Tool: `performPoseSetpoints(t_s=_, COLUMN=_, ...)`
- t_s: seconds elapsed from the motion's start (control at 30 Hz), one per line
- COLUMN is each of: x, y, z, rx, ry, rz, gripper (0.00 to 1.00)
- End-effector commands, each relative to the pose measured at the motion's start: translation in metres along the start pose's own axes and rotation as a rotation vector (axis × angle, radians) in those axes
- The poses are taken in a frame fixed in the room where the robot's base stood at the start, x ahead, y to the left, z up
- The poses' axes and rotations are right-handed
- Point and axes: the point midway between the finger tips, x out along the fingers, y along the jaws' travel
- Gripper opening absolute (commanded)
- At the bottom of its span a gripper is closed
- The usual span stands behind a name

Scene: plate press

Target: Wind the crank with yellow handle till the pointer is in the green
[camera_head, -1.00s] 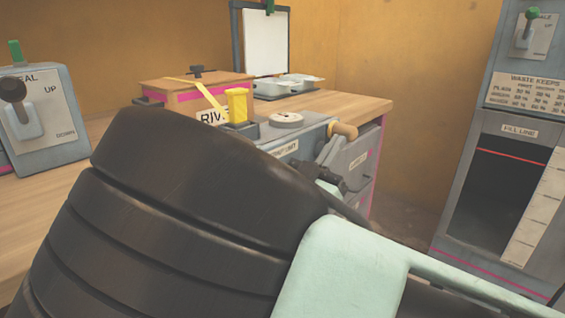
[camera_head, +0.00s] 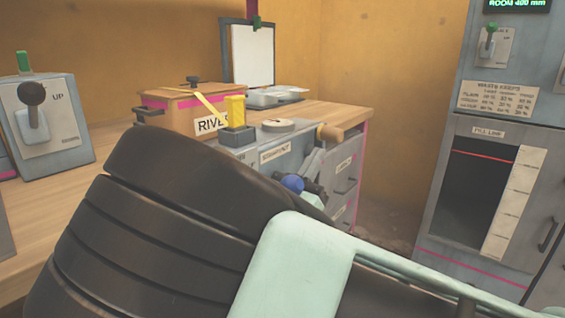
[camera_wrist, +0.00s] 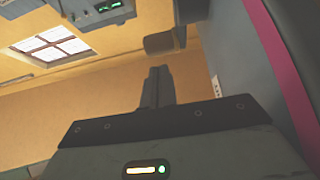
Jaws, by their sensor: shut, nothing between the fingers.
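A tan-yellow cylindrical handle (camera_head: 328,133) sticks out at the front corner of the cabinet top in the head view. A grey bar below it may be its crank arm. A round pale disc (camera_head: 278,125) lies on the cabinet top; I cannot make out a pointer or a green zone. My gripper (camera_wrist: 155,82) is shut and empty in the wrist view, its fingers together. A dark cylinder (camera_wrist: 165,41) shows beyond the fingertips; I cannot tell whether it is the handle. My own arm hides much of the cabinet front in the head view.
A lever panel (camera_head: 45,120) is at left. A tall grey machine (camera_head: 480,170) is at right, with floor between.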

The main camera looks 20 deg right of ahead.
Motion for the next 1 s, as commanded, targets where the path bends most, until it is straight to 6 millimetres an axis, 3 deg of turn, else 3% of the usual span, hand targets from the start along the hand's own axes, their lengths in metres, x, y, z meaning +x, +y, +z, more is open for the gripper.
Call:
performPoseSetpoints(t_s=0.37, x=-0.037, y=-0.001, z=-0.008, rx=0.001, ry=-0.001, rz=-0.002, gripper=0.0)
performPoseSetpoints(t_s=0.7, x=-0.086, y=-0.001, z=-0.019, rx=0.001, ry=0.0, rz=-0.002, gripper=0.0)
performPoseSetpoints(t_s=1.0, x=-0.097, y=-0.001, z=-0.021, rx=0.0, ry=0.0, rz=-0.001, gripper=0.0)
